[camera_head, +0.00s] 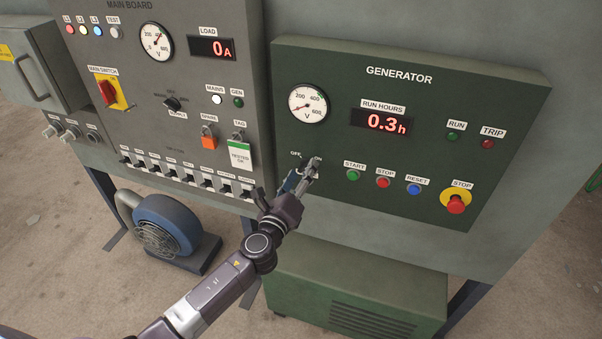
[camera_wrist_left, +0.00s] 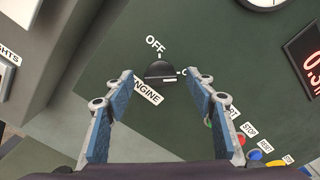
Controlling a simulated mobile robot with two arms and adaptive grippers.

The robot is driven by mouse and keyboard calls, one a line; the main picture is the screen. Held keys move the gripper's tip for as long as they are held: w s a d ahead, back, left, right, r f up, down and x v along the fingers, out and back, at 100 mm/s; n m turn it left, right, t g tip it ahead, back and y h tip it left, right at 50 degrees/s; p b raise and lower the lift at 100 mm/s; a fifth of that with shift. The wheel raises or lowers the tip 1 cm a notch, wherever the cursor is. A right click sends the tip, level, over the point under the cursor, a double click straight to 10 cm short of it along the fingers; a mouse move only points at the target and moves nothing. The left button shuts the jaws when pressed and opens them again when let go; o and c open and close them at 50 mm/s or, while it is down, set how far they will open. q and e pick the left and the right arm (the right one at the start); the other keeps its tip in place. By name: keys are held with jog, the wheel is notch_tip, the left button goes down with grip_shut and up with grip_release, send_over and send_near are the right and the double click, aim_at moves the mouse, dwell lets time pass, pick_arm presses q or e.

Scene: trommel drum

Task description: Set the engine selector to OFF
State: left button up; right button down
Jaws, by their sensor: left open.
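The engine selector (camera_wrist_left: 160,72) is a dark knob on the green generator panel (camera_head: 450,100). In the left wrist view the OFF label (camera_wrist_left: 154,43) is above it, the ENGINE label (camera_wrist_left: 147,92) is below it, and another label to its right is partly hidden. A pale line shows on the knob's lower edge; I cannot tell its setting for certain. My left gripper (camera_head: 302,178) is open in front of the selector and covers most of it in the head view. In the left wrist view the blue-padded fingers (camera_wrist_left: 160,90) stand apart, with the knob between and beyond their tips.
To the selector's right are the green START button (camera_head: 353,175), the red STOP button (camera_head: 383,182), the blue RESET button (camera_head: 414,189) and the red emergency stop (camera_head: 456,203). The grey main board (camera_head: 200,100) stands left, with a row of breakers along its bottom.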

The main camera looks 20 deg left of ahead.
pick_arm(q)
jog(key=c, duration=1.2)
jog(key=shift+o, duration=0.2)
